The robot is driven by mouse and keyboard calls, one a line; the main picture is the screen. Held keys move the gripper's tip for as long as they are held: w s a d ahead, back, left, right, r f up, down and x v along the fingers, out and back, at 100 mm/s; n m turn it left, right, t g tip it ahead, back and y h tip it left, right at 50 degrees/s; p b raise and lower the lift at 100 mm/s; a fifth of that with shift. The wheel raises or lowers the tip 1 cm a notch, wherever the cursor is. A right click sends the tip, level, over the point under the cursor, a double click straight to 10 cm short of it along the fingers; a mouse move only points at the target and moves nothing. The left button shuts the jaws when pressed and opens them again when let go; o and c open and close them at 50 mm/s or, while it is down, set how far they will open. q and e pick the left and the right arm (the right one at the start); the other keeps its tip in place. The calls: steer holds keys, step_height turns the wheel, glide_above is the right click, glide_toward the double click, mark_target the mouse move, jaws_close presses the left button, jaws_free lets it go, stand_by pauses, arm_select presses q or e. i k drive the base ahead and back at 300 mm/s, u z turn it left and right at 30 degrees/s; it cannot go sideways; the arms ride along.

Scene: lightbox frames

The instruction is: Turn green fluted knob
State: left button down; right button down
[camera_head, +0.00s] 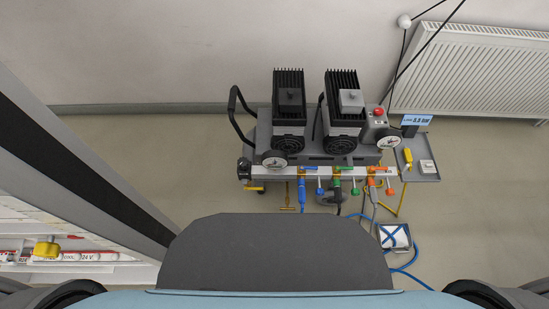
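A compressor unit (290,145) with two dark finned motors stands on the floor ahead, near the wall. A silver manifold bar (270,172) runs along its front. Several small coloured parts sit on the bar in blue, green and orange-red groups. In the green group, a small green knob (354,190) hangs below the bar, to the right of a green hose connector (337,184). Its fluting is too small to make out. A further small green piece lies along the bar above. Neither of my grippers is in view.
A grey side tray (428,172) holds a yellow-handled item (408,157). A white box with blue straps (395,237) and a blue hose (412,272) lie on the floor. A radiator (470,70) hangs at the right. A labelled rack (75,255) stands at left.

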mark_target(355, 191)
steer(key=z, duration=1.15)
